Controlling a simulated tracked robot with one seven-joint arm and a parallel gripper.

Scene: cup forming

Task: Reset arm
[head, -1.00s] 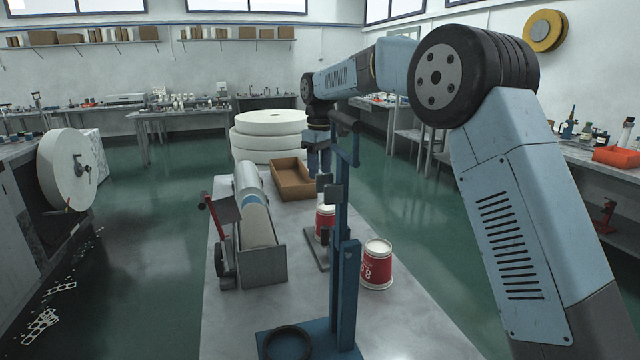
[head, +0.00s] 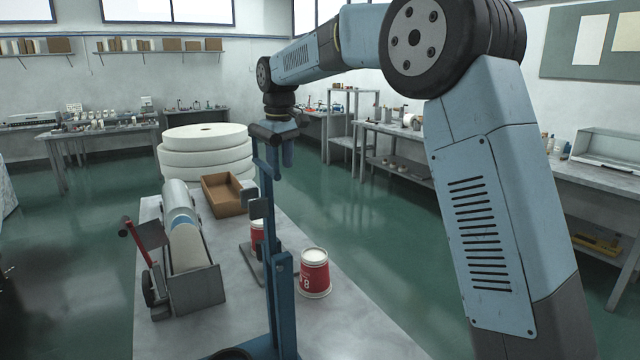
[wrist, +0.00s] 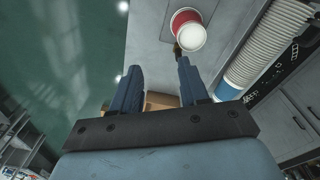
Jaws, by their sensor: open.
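My gripper (wrist: 157,90) is open and empty in the wrist view, its two blue fingers apart. In the head view my gripper (head: 288,155) hangs at the end of my blue arm, above the workbench (head: 345,335) and partly behind a blue stand. A red and white cup (head: 315,272) stands upright on the bench to the right of the stand. A second red cup (head: 257,238) is partly hidden behind the stand's post. In the wrist view a red and white cup (wrist: 187,30) lies beyond the fingers, apart from them.
The blue stand (head: 280,310) rises at the bench's front. A metal holder (head: 194,285) with a stack of cups or sleeves (head: 182,215) is at left. A brown tray (head: 222,200) is at the back, before large white rolls (head: 205,150). Green floor lies open at right.

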